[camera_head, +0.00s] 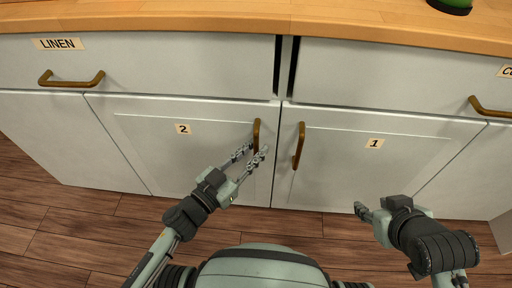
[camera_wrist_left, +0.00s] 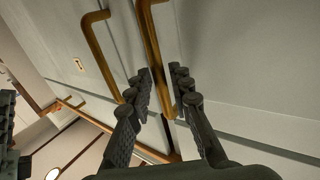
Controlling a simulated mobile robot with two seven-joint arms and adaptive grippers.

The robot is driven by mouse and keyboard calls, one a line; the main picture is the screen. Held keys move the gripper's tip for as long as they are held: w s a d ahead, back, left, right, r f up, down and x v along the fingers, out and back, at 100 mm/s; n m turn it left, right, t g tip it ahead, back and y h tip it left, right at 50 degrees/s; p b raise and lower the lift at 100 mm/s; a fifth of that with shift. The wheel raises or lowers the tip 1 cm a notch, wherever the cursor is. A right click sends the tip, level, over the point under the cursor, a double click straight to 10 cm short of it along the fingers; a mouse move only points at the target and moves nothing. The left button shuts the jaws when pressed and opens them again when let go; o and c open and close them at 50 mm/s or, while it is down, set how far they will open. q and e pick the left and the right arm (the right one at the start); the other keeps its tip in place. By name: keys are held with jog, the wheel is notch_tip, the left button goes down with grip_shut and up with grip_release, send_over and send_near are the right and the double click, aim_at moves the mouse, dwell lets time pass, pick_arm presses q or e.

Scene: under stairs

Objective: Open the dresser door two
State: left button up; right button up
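The dresser door marked 2 (camera_head: 183,150) is shut, a pale grey panel left of the door marked 1 (camera_head: 372,165). Its brown bar handle (camera_head: 256,136) stands upright near its right edge. My left gripper (camera_head: 252,154) is open at the lower part of this handle. In the left wrist view the handle (camera_wrist_left: 153,50) runs down between the two spread fingers (camera_wrist_left: 160,92); I cannot tell whether either finger touches it. Door 1's handle (camera_head: 299,146) also shows in the left wrist view (camera_wrist_left: 97,50). My right gripper (camera_head: 365,211) is low in front of door 1, away from any handle.
Above the doors are shut drawers with brown handles, one labelled LINEN (camera_head: 58,44). A wooden top (camera_head: 200,16) runs across, with a green object (camera_head: 452,5) at its far right. The wooden floor (camera_head: 90,225) is clear at left.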

pick_arm(q)
jog(key=shift+w+d, duration=0.35)
jog(key=shift+w, duration=0.05)
jog(key=shift+c, duration=0.2)
grip_shut()
